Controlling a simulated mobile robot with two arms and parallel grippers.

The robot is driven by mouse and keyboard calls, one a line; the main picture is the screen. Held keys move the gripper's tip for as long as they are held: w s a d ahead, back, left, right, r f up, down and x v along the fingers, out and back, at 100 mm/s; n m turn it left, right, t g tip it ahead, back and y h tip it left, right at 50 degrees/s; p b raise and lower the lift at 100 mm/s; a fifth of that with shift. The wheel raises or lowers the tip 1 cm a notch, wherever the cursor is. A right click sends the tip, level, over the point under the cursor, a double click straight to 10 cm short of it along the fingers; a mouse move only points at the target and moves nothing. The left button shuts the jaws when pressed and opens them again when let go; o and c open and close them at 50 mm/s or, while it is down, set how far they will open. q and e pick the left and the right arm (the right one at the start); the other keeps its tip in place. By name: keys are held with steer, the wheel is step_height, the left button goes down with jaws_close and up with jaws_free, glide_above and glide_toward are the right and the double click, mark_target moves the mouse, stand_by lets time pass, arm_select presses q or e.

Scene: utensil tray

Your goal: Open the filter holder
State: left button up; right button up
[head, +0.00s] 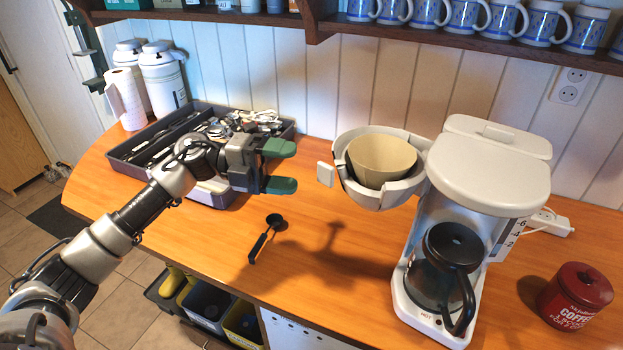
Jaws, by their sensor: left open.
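The filter holder (362,192) is swung out to the left of the white coffee maker (490,175). A beige paper filter (381,160) sits inside it. Its small white handle tab (325,174) sticks out on its left side. My left gripper (289,167) has green fingertips, is open and empty, and points right toward the tab. A gap shows between its fingertips and the tab. A glass carafe (440,262) with a black lid and handle stands on the coffee maker's base. My right gripper is not in view.
A dark utensil tray (128,151) lies behind my left arm. A black scoop (265,238) lies on the wooden counter below my gripper. A red coffee tin (574,296) stands at the right. Mugs (495,18) line the shelf above.

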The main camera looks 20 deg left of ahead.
arm_select(q)
steer(key=shift+s+a+b, duration=0.2)
steer(key=shift+a+b, duration=0.05)
steer(key=shift+a, duration=0.8)
steer(key=shift+s+a+b, duration=0.15)
steer(key=shift+a+b, duration=0.1)
steer(key=shift+a, duration=0.8)
